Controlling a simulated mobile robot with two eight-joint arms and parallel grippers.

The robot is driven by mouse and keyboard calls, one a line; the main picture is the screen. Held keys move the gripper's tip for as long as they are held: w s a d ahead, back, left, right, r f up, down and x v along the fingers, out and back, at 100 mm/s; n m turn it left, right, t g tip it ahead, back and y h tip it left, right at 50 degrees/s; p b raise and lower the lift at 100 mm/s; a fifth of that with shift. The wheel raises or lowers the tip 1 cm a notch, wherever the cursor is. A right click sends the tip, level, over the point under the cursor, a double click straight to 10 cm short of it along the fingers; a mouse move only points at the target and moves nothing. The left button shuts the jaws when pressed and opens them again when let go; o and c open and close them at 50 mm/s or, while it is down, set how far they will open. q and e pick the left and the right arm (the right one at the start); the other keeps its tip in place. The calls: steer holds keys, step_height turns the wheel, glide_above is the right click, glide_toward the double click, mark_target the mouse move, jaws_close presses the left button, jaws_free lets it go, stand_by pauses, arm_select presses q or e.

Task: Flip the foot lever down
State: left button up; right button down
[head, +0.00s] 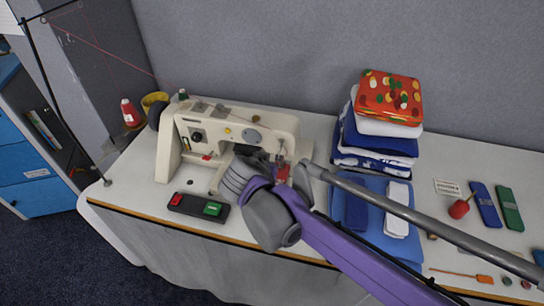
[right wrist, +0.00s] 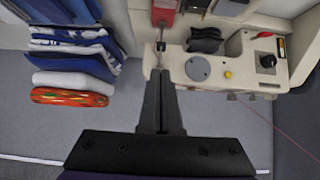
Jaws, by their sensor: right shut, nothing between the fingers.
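The cream sewing machine (head: 225,130) stands at the left of the table. It also shows in the right wrist view (right wrist: 238,68), seen from above and turned round. At its needle end a thin metal part (right wrist: 159,48) and a red piece (right wrist: 166,12) show; I cannot tell for sure which part is the foot lever or its position. My right gripper (right wrist: 159,76) is shut and empty, its fingertips beside the machine's needle end. I cannot tell whether they touch it. In the head view my arm hides much of that end. My left gripper is not in view.
A stack of folded cloths (head: 377,135) stands right of the machine, topped by a red patterned one (head: 390,97). A dark pedal box with red and green buttons (head: 199,207) lies in front. A red thread runs at the upper left. Small sewing items lie at the right.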

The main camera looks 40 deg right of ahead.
steer(key=shift+s+a+r, duration=0.35)
steer(key=shift+s+a, duration=0.3)
steer(key=shift+a, duration=0.2)
steer(key=s+a+f+n+y, duration=0.7)
steer(key=s+a+f+n, duration=0.3)
steer(key=s+a+f, duration=0.1)
steer(key=shift+s+a+y, duration=0.15)
steer(key=shift+a+y, duration=0.05)
steer(key=shift+y, duration=0.1)
steer(key=c, duration=1.6)
jaws_free()
